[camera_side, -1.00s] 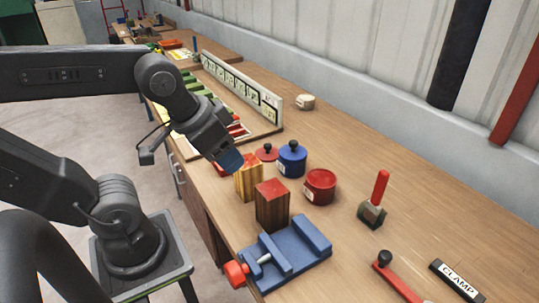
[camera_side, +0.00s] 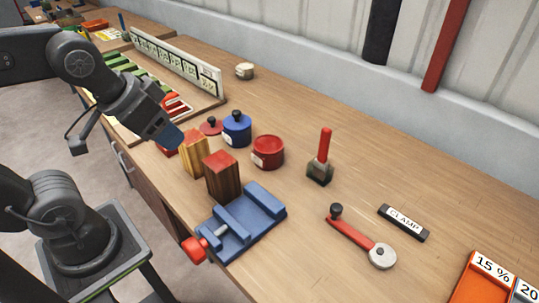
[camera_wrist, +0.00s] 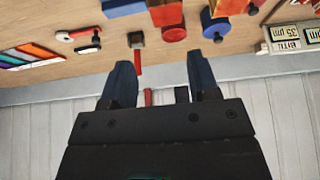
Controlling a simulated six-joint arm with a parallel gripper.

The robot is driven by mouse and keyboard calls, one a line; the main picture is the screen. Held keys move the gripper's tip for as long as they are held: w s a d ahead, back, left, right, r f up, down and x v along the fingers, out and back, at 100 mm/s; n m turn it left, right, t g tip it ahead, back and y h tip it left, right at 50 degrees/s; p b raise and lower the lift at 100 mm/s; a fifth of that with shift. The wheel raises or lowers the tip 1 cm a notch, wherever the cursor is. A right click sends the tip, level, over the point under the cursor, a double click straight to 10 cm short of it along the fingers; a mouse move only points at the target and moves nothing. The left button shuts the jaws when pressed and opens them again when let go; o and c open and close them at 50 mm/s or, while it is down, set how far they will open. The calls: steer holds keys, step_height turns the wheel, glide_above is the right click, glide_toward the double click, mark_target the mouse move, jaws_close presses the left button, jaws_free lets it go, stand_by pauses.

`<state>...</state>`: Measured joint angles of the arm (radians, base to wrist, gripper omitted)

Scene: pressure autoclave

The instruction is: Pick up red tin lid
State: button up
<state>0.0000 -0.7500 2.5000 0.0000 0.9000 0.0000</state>
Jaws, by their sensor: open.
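The red tin lid (camera_side: 211,126) is a flat red disc with a dark knob. It lies on the bench just left of the blue tin (camera_side: 237,128), which has its own knobbed lid. An open-looking red tin (camera_side: 268,151) stands to the right. In the wrist view the red lid (camera_wrist: 232,7) is at the top edge, beside the blue tin (camera_wrist: 215,24). My gripper (camera_side: 170,137) is in the air at the left, apart from the lid. In the wrist view its two fingers (camera_wrist: 162,78) are spread with nothing held between them.
Two red-topped wooden blocks (camera_side: 194,154) (camera_side: 222,178) stand near the bench's front edge, by a blue vise (camera_side: 243,220). The back right of the bench is clear.

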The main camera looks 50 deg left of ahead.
steer(key=n+g, duration=0.6)
steer(key=n, duration=1.2)
glide_above(211, 118)
steer(key=f, duration=1.6)
steer(key=shift+s+a+f, duration=0.2)
steer(key=shift+s+a, duration=0.05)
steer(key=shift+w+d+f, duration=0.15)
steer(key=shift+f, duration=1.35)
steer(key=shift+w+d+f, duration=0.1)
steer(key=shift+d+f, duration=0.05)
steer(key=shift+f, duration=1.35)
